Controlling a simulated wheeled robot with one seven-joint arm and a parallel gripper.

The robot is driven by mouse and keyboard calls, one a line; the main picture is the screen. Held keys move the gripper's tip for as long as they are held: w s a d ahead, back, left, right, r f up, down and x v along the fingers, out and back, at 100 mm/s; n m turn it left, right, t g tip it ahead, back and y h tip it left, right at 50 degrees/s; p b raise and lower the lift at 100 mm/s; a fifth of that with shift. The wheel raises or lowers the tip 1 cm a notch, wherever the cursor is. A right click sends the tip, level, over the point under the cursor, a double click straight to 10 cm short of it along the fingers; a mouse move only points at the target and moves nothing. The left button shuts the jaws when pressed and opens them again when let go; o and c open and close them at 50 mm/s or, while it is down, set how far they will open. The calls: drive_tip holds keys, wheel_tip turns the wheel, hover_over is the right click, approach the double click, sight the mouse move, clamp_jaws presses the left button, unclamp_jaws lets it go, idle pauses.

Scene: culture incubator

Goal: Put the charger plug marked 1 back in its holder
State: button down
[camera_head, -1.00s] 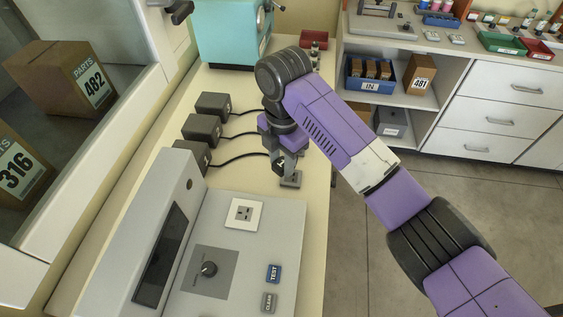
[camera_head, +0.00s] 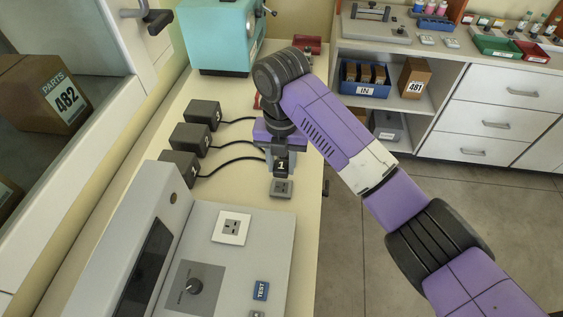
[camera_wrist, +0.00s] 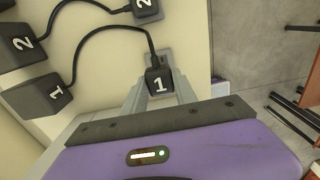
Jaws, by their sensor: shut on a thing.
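The black charger plug marked 1 (camera_head: 281,164) is between the fingers of my gripper (camera_head: 280,158), its white number facing up toward the head camera. In the wrist view the plug (camera_wrist: 159,84) sits between both fingertips (camera_wrist: 160,90), with its black cord running off to the charger box marked 1 (camera_wrist: 38,97). A small grey holder with socket slots (camera_head: 282,189) stands on the bench just in front of the plug in the head view. Its slots are visible and the plug appears apart from it. The gap's height cannot be told. In the wrist view a grey block (camera_wrist: 162,58) shows partly behind the plug.
Three black charger boxes (camera_head: 190,139) stand in a row at the left, with cords across the bench. A grey test panel with a socket (camera_head: 232,227) is in front. A teal machine (camera_head: 217,38) stands at the back. The bench's right edge is close to my gripper.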

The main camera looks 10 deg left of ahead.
sight(281, 187)
drive_tip(key=shift+f, duration=0.2)
drive_tip(key=shift+f+b, duration=2.3)
drive_tip(key=shift+f, duration=0.4)
drive_tip(key=shift+p, duration=0.7)
drive_tip(key=shift+f+b, duration=0.3)
drive_tip(key=shift+f, duration=0.2)
idle(0.4)
drive_tip(key=c, duration=0.9)
unclamp_jaws()
drive_tip(key=shift+r+b, duration=0.35)
drive_tip(key=shift+r, duration=3.55)
